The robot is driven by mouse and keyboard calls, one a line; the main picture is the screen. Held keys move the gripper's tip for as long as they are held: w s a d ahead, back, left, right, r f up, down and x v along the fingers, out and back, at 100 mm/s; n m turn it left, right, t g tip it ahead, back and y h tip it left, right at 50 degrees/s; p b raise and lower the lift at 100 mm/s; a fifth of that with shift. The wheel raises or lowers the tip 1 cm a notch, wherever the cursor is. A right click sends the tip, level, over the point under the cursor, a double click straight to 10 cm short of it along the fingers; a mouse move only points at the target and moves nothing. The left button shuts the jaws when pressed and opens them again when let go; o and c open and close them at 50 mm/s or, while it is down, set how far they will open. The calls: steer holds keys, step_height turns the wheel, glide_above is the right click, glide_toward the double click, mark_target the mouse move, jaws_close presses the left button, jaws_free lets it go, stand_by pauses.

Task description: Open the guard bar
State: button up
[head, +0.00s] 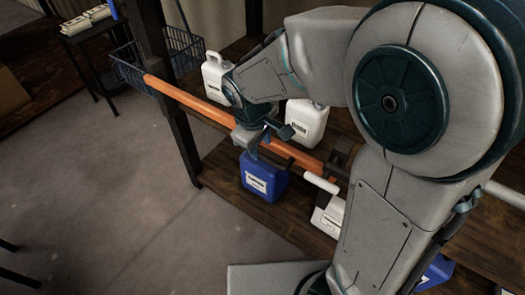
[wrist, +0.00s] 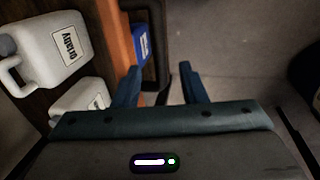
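The orange guard bar (head: 190,98) runs across the front of the wooden shelving, sloping down to the right in the head view. It also shows in the wrist view (wrist: 113,30), left of my fingers. A dark handle-like piece (head: 284,151) stands off the bar near my gripper. In the wrist view a dark piece (wrist: 158,45) beside the bar reaches down towards the gap between my fingers. My gripper (head: 267,142) is at the bar's front side, fingers apart; both fingers show in the wrist view (wrist: 160,72). I cannot tell whether they touch the handle.
White jugs (head: 306,122) stand behind the bar, with a blue canister (head: 263,179) below it. A white canister (head: 329,215) is further right. A blue wire basket (head: 183,48) hangs by a dark post (head: 184,142).

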mark_target(262, 157)
steer(key=shift+w+d+f, duration=0.15)
steer(key=shift+w+f, duration=0.05)
steer(key=shift+f, duration=0.9)
steer(key=shift+w+d+f, duration=0.15)
steer(key=shift+f, duration=0.95)
jaws_close()
steer(key=shift+s+a, duration=0.1)
